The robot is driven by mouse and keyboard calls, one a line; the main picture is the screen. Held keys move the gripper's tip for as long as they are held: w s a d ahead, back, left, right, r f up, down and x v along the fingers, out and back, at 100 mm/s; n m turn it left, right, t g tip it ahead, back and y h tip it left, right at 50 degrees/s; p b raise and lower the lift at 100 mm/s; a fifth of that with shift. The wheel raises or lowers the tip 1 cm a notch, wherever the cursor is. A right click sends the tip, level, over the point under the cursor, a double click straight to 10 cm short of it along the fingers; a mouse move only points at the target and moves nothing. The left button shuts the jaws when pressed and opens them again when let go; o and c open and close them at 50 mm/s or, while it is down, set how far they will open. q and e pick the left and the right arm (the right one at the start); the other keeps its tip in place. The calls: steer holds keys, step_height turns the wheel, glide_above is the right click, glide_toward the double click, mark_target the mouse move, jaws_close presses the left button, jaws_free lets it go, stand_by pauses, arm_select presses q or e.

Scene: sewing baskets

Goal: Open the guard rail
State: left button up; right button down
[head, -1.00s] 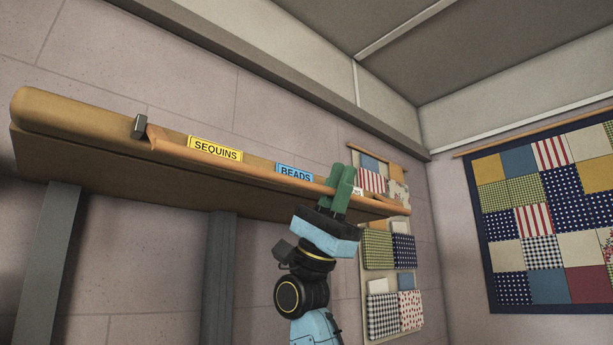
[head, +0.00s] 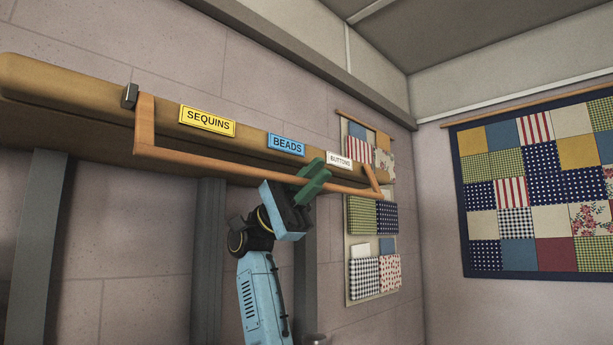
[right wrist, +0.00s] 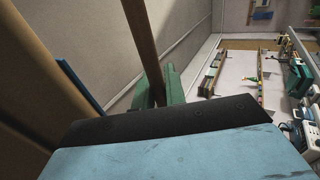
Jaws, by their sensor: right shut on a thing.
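The guard rail (head: 220,168) is an orange-brown wooden bar on short end arms, along the front of a wooden shelf (head: 60,90). Its left arm hangs down from a dark metal bracket (head: 130,96), so the bar sits below the shelf's front edge and away from it. My right gripper (head: 312,178), with green fingers, is shut on the bar right of its middle. In the right wrist view the rail (right wrist: 143,45) runs down to the green fingers (right wrist: 160,92). My left gripper is not in view.
The shelf front bears SEQUINS (head: 207,120), BEADS (head: 286,144) and BUTTONS (head: 340,160) labels. Grey posts (head: 207,250) stand under the shelf. A fabric pocket organiser (head: 375,220) and a patchwork quilt (head: 540,190) hang on the walls to the right.

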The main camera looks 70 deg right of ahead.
arm_select(q)
steer(key=shift+d, duration=0.1)
arm_select(e)
steer(key=shift+w+a+f+m+t+y, duration=0.15)
steer(key=shift+a+m+t+y, duration=0.15)
steer(key=shift+a+y, duration=0.15)
steer(key=c, duration=1.8)
jaws_free()
steer(key=shift+o, duration=1.4)
steer(key=shift+w+a+r, duration=0.2)
steer(key=shift+a, duration=0.25)
steer(key=shift+o, duration=0.2)
steer(key=shift+a, duration=0.15)
steer(key=shift+w+d+f, duration=0.15)
steer(key=shift+w+d, duration=0.05)
steer(key=shift+d, duration=0.35)
steer(key=p+v, duration=0.1)
steer(key=v, duration=0.5)
steer(key=shift+w+d+f, duration=0.15)
steer(key=shift+w, duration=0.05)
arm_select(q)
steer(key=shift+s+d+r, duration=0.25)
steer(key=shift+d+r, duration=0.1)
steer(key=shift+d, duration=0.2)
arm_select(e)
steer(key=shift+f, duration=0.1)
